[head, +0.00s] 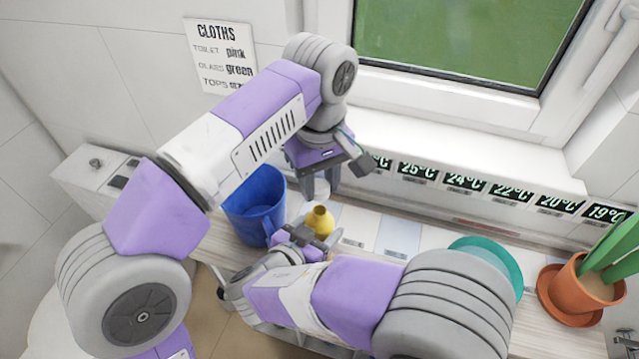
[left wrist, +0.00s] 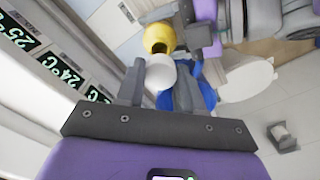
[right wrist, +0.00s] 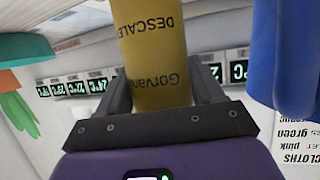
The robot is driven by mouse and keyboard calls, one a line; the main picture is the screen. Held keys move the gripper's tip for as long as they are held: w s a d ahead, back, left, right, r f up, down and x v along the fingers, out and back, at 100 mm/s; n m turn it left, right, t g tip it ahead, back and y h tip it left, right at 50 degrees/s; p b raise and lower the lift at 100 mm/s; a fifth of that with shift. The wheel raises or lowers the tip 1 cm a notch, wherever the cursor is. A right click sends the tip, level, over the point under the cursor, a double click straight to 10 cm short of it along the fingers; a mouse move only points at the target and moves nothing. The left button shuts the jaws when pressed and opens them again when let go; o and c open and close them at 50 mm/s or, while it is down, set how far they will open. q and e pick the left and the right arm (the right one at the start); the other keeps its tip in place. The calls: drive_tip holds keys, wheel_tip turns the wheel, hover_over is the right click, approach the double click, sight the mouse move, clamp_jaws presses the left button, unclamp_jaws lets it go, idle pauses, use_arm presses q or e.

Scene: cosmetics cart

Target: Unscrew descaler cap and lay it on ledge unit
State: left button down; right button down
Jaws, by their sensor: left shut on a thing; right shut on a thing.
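The yellow descaler bottle (head: 320,222) stands over the ledge unit (head: 435,238) with its neck open and uncovered. In the right wrist view its label reads "DESCALE" on the yellow body (right wrist: 150,45). My right gripper (head: 312,236) is shut around the bottle's body. My left gripper (head: 320,190) is shut on the white cap (left wrist: 160,73), held above the bottle and apart from its neck. The dark bottle opening (left wrist: 158,47) shows beside the cap in the left wrist view. Whether the bottle's base touches the ledge is hidden.
A blue jug (head: 255,205) stands close left of the bottle. A row of temperature displays (head: 465,182) runs along the back below the window. A terracotta plant pot (head: 572,290) is at the right, with a teal round thing (head: 490,258) behind my right arm.

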drive_tip(key=shift+c, duration=0.3)
unclamp_jaws()
